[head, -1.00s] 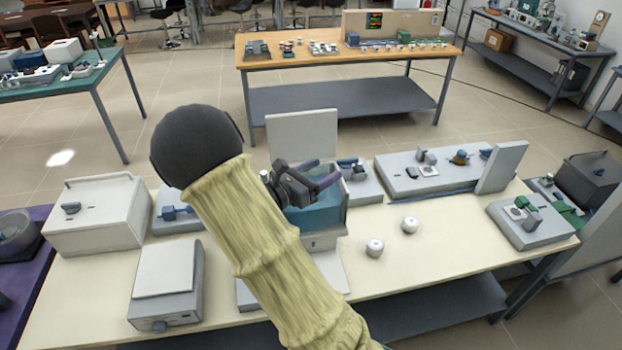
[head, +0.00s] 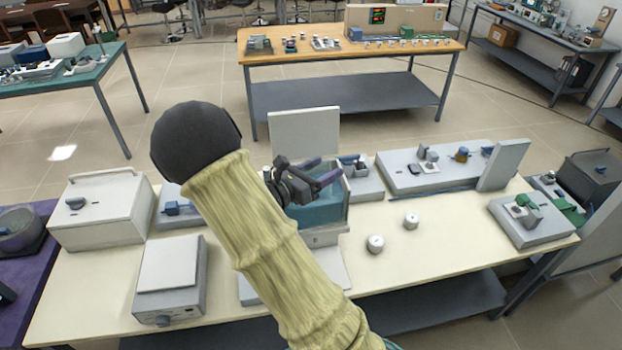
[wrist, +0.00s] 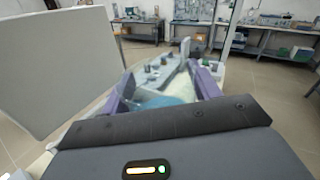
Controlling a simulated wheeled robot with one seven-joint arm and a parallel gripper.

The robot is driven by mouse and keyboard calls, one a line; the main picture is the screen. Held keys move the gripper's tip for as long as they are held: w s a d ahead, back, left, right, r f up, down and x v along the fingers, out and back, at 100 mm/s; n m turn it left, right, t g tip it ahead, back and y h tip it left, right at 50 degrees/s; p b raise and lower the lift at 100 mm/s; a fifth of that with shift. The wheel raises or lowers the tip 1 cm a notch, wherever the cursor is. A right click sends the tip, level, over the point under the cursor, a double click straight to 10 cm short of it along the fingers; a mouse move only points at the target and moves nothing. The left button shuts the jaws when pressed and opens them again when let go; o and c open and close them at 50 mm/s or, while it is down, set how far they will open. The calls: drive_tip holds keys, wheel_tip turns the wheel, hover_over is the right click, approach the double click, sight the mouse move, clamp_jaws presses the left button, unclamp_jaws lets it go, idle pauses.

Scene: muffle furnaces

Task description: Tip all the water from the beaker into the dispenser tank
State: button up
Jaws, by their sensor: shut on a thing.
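The dispenser tank (head: 332,216) is an open box of blue water on the bench, with its pale lid panel (head: 305,132) standing upright behind it. My gripper (head: 330,178) is above the tank's opening, tilted, with dark jaws and purple fingers. In the wrist view, the purple fingers (wrist: 165,88) are apart, with blue water showing below and between them. My gripper is shut on the beaker, which is clear and barely visible between the fingers. My arm hides part of the tank, and I cannot tell how much water is in the beaker.
A grey box (head: 100,215) and a flat-topped device (head: 168,280) stand at the left. A long grey unit (head: 440,168) is at the right.

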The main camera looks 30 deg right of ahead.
drive_tip(key=shift+s+r+n+p, duration=0.15)
drive_tip(key=shift+n+p, duration=0.7)
drive_tip(key=shift+p, duration=0.6)
drive_tip(key=shift+w+r+n+p, duration=0.1)
drive_tip(key=shift+n+p, duration=0.75)
drive_tip(key=shift+p, duration=0.6)
idle(1.7)
drive_tip(key=shift+f+n+p, duration=0.2)
drive_tip(key=shift+n+p, duration=1.2)
drive_tip(key=shift+p, duration=0.75)
idle(1.2)
